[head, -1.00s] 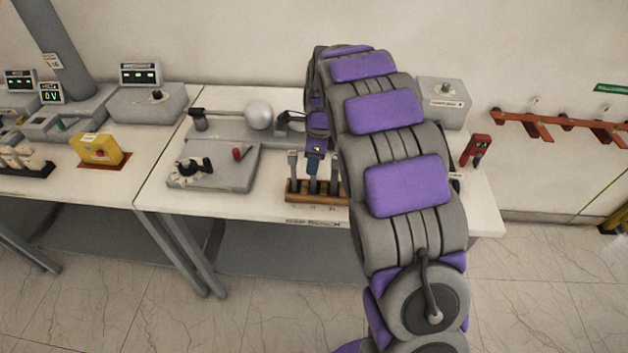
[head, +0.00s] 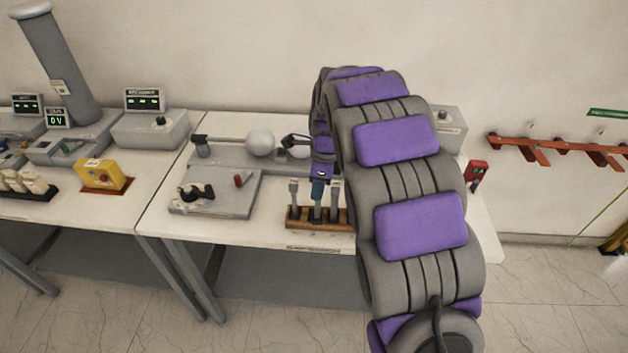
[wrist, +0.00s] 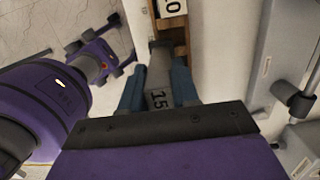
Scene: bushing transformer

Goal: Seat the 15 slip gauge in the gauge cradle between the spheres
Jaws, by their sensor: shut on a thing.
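The 15 slip gauge (wrist: 159,98), a grey bar with a "15" label, lies between the two blue fingers of my gripper (wrist: 158,88) in the wrist view. My gripper (head: 318,188) is shut on it at the middle slot of the wooden rack (head: 305,224) in the head view. The gauge's lower end is at the rack; whether it is clear of its slot I cannot tell. A pale sphere (head: 260,142) stands on the grey gauge bench (head: 226,157) behind the rack.
Another gauge (head: 294,194) stands in the rack left of my gripper, and one (head: 335,196) right of it. A grey panel with a black knob and red lever (head: 218,195) lies left of the rack. A red-handled device (head: 475,174) stands at the table's right end.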

